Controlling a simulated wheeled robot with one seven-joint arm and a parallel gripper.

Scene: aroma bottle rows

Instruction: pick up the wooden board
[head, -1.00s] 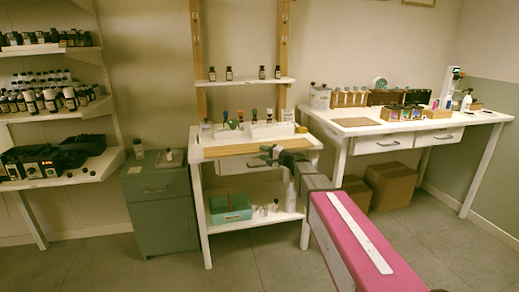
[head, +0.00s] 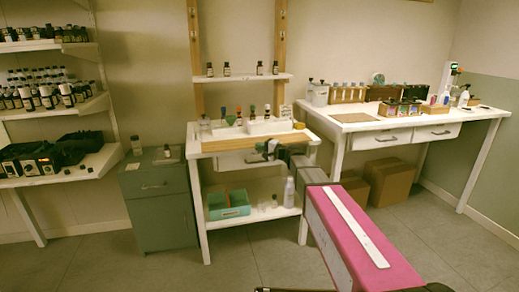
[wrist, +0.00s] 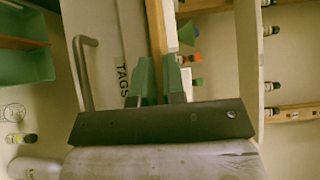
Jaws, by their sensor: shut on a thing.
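The wooden board (head: 228,145) is a long light-brown plank along the front of the white workbench in the middle of the head view. In the wrist view, the board (wrist: 156,28) shows edge-on as a narrow strip of wood running between my green fingers. My gripper (wrist: 160,82) is shut on the board's front edge. In the head view my gripper (head: 267,149) meets the board right of its middle. The fingertips are partly hidden there, and I cannot tell whether the board is clear of the bench top.
A white tray (head: 262,128) with dropper bottles stands behind the board. A drawer with a handle (wrist: 84,70) lies close to my gripper. Below are a green box (head: 228,204) and a white bottle (head: 289,191). A grey cabinet (head: 161,205) stands left; a bench with boxes stands right.

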